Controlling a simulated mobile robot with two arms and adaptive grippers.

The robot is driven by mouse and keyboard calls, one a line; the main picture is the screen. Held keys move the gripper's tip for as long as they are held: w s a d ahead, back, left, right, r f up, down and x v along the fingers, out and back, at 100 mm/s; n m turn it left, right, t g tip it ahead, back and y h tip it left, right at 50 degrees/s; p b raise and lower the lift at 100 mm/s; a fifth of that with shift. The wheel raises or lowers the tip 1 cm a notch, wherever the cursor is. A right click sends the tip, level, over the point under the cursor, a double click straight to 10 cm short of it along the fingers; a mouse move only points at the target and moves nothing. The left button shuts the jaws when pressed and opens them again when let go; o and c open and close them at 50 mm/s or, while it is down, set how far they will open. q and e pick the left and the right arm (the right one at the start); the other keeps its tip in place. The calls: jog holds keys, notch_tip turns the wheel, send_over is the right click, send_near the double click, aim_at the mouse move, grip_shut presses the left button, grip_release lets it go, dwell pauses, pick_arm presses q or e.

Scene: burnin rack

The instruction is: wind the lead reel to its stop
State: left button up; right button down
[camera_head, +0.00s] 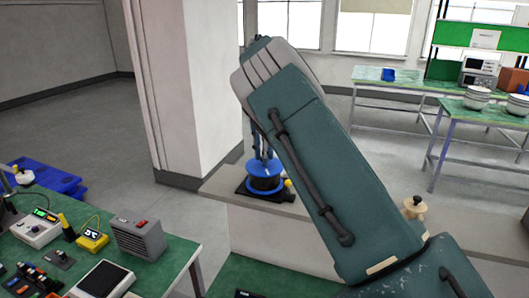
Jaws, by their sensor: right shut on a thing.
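The lead reel (264,184), a blue drum with a dark band, stands on a black base (247,195) on a pale bench in the middle of the view. My right arm crosses the view from the lower right, and my right gripper (261,156) points down at the top of the reel. It is shut on the reel's upper part; the exact contact is small and partly hidden by my arm. A small yellow part (288,183) shows at the reel's right side. My left gripper is not in view.
A green-topped bench (170,266) at the lower left carries a grey box (138,236), a yellow meter (92,239) and other instruments. A pale pillar (185,90) stands behind. Green tables at the back right hold plates and devices.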

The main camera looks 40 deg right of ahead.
jog(key=m, duration=0.6)
dwell(0.3)
jog(key=shift+m, duration=0.3)
jog(key=c, duration=1.6)
grip_release()
jog(key=shift+r, duration=0.1)
notch_tip(320, 180, up, 7)
jog(key=shift+r, duration=0.2)
